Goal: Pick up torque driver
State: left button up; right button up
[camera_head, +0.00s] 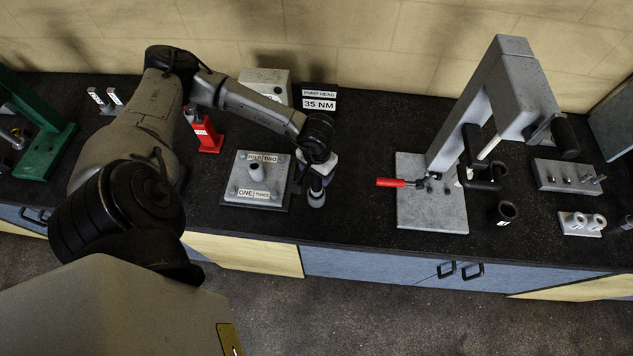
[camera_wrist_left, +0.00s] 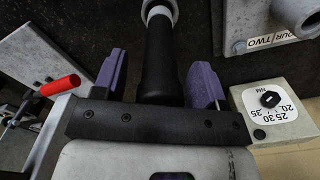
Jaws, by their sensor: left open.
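The torque driver, seen as a black handle (camera_wrist_left: 158,62) with a light grey end, stands between the two purple fingers of my left gripper (camera_wrist_left: 158,80) in the left wrist view. The fingers are open, with a gap on each side of the handle. In the head view my left gripper (camera_head: 322,165) is low at the front of the counter, right of the bolted plate. A dark grey part of the driver (camera_head: 316,194) shows just below it; the rest is hidden by the gripper. My right gripper is not in view.
A bolted plate (camera_head: 244,187) labelled ONE to FOUR lies close left of the gripper. A red-handled clamp (camera_head: 397,183) and grey press frame (camera_head: 490,85) stand right. A dial box (camera_wrist_left: 272,112) is near in the wrist view. A 35 NM sign (camera_head: 319,104) stands behind.

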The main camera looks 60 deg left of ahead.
pick_arm(q)
jog(key=c, duration=1.2)
jog(key=shift+r, duration=0.2)
